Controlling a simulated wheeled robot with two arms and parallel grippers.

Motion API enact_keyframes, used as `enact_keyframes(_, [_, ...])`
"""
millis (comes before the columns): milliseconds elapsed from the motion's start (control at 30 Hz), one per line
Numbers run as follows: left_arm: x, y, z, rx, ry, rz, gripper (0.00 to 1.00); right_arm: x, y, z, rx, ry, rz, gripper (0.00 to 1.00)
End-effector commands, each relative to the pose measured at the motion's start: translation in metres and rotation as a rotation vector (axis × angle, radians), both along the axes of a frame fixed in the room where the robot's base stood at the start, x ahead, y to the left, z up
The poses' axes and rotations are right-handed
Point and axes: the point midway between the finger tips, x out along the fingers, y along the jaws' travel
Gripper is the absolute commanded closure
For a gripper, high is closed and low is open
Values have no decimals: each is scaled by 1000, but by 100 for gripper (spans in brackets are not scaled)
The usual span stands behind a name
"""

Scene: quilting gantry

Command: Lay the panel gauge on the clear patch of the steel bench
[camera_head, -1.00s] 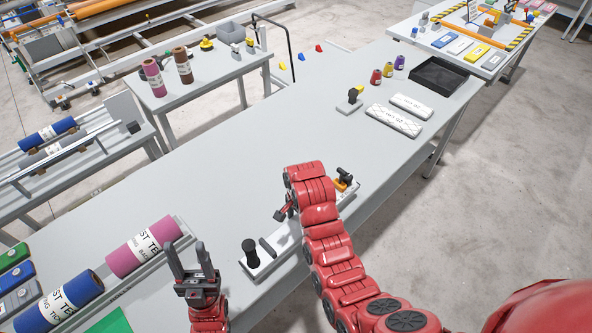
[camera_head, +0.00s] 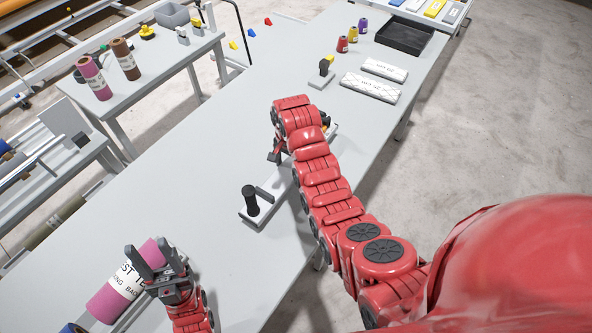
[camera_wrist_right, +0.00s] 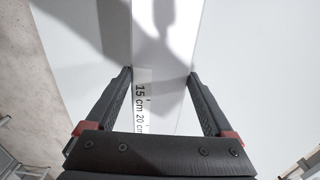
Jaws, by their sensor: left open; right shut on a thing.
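A long white plate, which I take as the panel gauge (camera_wrist_right: 150,122), shows between the fingers of my right gripper (camera_wrist_right: 160,74) in the right wrist view. Its printed scale reads 15 cm and 20 cm. In the head view my right gripper (camera_head: 276,153) is over the steel bench (camera_head: 190,190), and my arm hides most of its grasp. A white plate end with a black knob (camera_head: 251,200) and a dark bar shows just in front of it; whether it touches the bench is unclear. My left gripper (camera_head: 150,252) is open, in front of a pink roll (camera_head: 118,297).
Two white pads (camera_head: 370,87), a small plate with a black knob (camera_head: 321,78), thread cones (camera_head: 342,44) and a black tray (camera_head: 404,36) stand toward the bench's far end. The bench's middle left is bare. A side table (camera_head: 150,70) holds rolls and a grey bin.

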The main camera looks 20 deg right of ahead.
Motion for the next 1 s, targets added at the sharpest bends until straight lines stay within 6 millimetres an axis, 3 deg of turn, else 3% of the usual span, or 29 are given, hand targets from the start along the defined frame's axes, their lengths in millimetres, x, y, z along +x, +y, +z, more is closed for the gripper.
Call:
enact_keyframes(133, [0, 0, -8, 0, 0, 0, 50, 14, -18, -2, 2, -4, 0, 100])
enact_keyframes(400, [0, 0, -12, 0, 0, 0, 50, 21, -30, -5, 2, -2, 1, 100])
enact_keyframes(600, [0, 0, -19, 0, 0, 0, 50, 19, -29, -36, 2, 0, 2, 100])
enact_keyframes(967, [0, 0, -21, 0, 0, 0, 50, 20, -29, -40, 2, -4, 2, 100])
enact_keyframes(1000, [0, 0, -22, 0, 0, 0, 50, 20, -29, -41, 1, -3, 2, 11])
